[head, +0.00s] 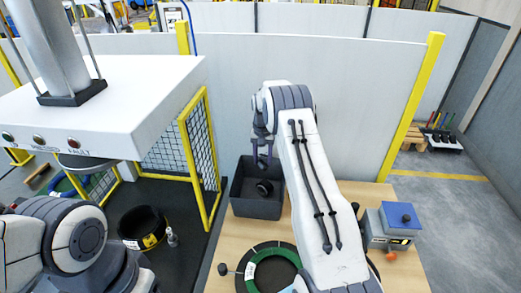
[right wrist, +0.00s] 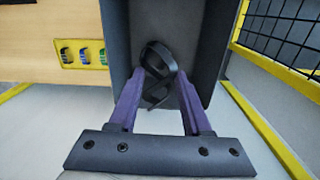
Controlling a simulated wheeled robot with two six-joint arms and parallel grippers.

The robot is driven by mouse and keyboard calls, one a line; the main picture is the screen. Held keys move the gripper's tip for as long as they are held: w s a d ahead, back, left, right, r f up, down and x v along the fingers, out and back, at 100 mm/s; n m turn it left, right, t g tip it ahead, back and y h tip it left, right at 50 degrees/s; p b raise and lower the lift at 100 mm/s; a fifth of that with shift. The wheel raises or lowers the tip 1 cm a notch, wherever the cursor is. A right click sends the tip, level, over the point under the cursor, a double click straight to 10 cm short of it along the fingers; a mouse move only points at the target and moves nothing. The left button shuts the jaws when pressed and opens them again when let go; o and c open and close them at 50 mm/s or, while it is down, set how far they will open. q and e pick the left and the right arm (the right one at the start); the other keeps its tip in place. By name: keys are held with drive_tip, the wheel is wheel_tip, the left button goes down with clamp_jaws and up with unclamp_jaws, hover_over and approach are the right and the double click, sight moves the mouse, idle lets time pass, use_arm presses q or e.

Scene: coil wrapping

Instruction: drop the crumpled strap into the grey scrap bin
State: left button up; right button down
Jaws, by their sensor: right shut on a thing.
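The grey scrap bin (head: 256,208) stands open at the back left of the wooden table. My right gripper (head: 262,162) points down over it, its purple fingers above the opening. The crumpled strap (head: 265,187) is a dark, looped piece that shows against the bin's inside in the head view. In the right wrist view the strap (right wrist: 157,76) sits at the tips of my right fingers, which are shut on it, with the bin's grey wall (right wrist: 200,40) around it. My left gripper is out of view; only its arm shows at lower left.
A green-wrapped coil (head: 251,268) lies on the table (head: 345,197) in front of the bin, partly hidden by my right arm. A blue-and-grey box (head: 400,220) is at the right. A yellow mesh guard (head: 202,160) and a black ring (head: 135,222) are at the left.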

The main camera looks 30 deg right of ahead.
drive_tip(key=shift+w+a+f, duration=0.1)
drive_tip(key=shift+w, duration=0.15)
drive_tip(key=shift+a+f, duration=0.1)
drive_tip(key=shift+f, duration=0.1)
drive_tip(key=f+b, duration=0.1)
drive_tip(key=f, duration=0.1)
drive_tip(key=d+f+b, duration=0.1)
drive_tip(key=shift+s+f+b, duration=0.1)
drive_tip(key=shift+f+b, duration=0.3)
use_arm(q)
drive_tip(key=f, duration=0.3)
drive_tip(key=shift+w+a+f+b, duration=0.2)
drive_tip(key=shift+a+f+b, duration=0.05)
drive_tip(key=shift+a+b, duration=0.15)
use_arm(e)
drive_tip(key=shift+f, duration=0.7)
drive_tip(key=shift+c, duration=1.3)
unclamp_jaws()
drive_tip(key=shift+a, duration=0.1)
drive_tip(key=shift+r, duration=0.1)
